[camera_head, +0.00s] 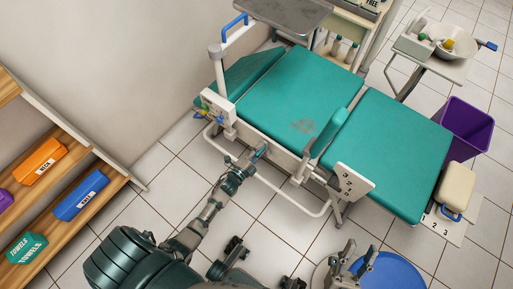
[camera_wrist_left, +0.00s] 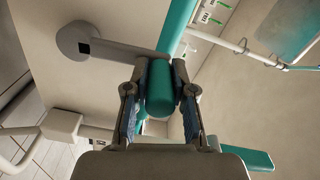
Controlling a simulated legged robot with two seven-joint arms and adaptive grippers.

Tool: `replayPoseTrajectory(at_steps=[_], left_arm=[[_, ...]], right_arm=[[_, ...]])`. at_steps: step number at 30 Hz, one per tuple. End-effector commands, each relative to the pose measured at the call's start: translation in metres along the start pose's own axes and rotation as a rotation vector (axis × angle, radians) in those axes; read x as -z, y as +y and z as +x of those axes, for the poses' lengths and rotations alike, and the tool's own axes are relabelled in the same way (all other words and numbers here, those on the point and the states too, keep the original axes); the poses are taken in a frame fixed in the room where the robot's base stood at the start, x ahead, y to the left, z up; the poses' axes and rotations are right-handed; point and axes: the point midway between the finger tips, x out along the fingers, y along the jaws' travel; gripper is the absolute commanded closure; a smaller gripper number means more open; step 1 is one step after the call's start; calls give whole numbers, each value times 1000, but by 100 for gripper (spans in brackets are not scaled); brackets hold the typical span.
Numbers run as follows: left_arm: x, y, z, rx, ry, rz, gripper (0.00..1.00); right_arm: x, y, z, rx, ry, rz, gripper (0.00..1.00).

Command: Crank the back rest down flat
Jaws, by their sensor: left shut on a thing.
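The portable dental chair has a teal left-end panel (camera_head: 250,72), a wide teal middle panel (camera_head: 290,85) and a teal right-hand panel (camera_head: 395,150). I cannot tell for sure which is the back rest, or its exact angle. My left gripper (camera_head: 256,156) is at the chair's near side, shut on the teal crank handle (camera_head: 262,150). In the left wrist view the handle (camera_wrist_left: 159,90) sits between both fingers, with a grey crank arm (camera_wrist_left: 122,51) running left to a round hub. My right gripper (camera_head: 262,268) shows at the bottom edge with its dark fingers apart, empty.
A teal armrest (camera_head: 328,130) and a white marked plate (camera_head: 355,181) stick up along the near side. A blue round seat (camera_head: 390,272) is at bottom right. A purple bin (camera_head: 466,125) stands at right. Wooden shelves (camera_head: 60,172) with boxes stand at left.

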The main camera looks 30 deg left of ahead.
Motion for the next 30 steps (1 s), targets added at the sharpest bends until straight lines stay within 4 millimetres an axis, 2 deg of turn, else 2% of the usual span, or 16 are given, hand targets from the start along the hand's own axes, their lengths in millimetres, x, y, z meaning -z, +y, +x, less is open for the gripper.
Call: replayPoseTrajectory(at_steps=[1, 20, 21, 23, 30], left_arm=[[4, 5, -2, -8, 3, -7, 100], [8, 10, -3, -14, 2, -9, 100], [8, 10, -3, -14, 2, -9, 66], [8, 10, -3, -14, 1, -9, 51], [7, 6, -2, -7, 1, -7, 50]], right_arm=[[-2, 0, 0, 0, -5, 0, 60], [-3, 0, 1, 0, -11, -1, 60], [-3, 0, 1, 0, -11, -1, 60], [-3, 0, 1, 0, -11, -1, 60], [-3, 1, 1, -1, -12, -1, 60]])
